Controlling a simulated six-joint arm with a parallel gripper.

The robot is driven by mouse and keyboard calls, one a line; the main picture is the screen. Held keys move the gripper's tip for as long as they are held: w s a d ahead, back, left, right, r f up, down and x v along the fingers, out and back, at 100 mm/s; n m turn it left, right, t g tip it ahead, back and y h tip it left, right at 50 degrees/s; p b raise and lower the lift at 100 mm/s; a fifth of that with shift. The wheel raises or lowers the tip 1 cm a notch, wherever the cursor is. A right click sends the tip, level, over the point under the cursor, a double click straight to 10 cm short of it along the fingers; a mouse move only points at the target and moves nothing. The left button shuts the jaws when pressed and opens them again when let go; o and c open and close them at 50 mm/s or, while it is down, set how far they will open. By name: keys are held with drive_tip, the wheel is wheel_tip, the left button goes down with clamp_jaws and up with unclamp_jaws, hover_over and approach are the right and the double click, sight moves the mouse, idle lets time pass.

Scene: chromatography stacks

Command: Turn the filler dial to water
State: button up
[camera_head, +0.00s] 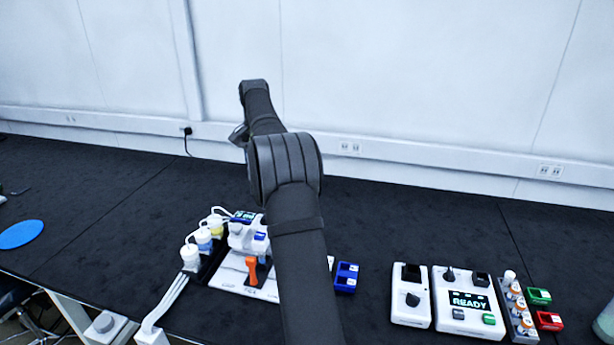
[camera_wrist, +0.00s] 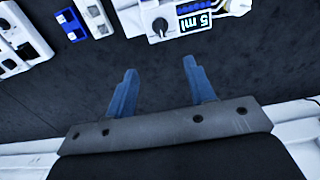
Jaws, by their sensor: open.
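The filler shows at the top of the wrist view as a white unit with a lit "5 ml" display (camera_wrist: 194,20). Its dark round dial (camera_wrist: 160,25) has a light pointer mark; I cannot read which setting it points to. My gripper (camera_wrist: 164,72) is open and empty, with two blue fingers apart. In the picture its fingertips lie below the dial, not touching it. In the head view the filler's display (camera_head: 243,215) is partly visible beside my arm. The dial cannot be made out there, and my fingers are hidden.
Capped bottles with tubes (camera_head: 203,238) and an orange lever (camera_head: 252,270) stand left of my arm. A blue tray (camera_head: 346,277) lies to its right. Farther right are a white dial unit (camera_head: 411,296), a "READY" unit (camera_head: 467,302) and a vial rack (camera_head: 517,308). The black bench behind is mostly clear.

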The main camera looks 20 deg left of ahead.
drive_tip(key=shift+s+a, duration=0.1)
drive_tip(key=shift+s, duration=0.25)
drive_tip(key=shift+c, duration=1.2)
drive_tip(key=s+f+t, duration=0.2)
drive_tip(key=s+t, duration=0.2)
drive_tip(key=s, duration=0.4)
drive_tip(key=shift+t, duration=0.3)
drive_tip(key=x, duration=1.7)
drive_tip(key=shift+w+f, duration=0.1)
drive_tip(key=shift+w, duration=0.15)
clamp_jaws()
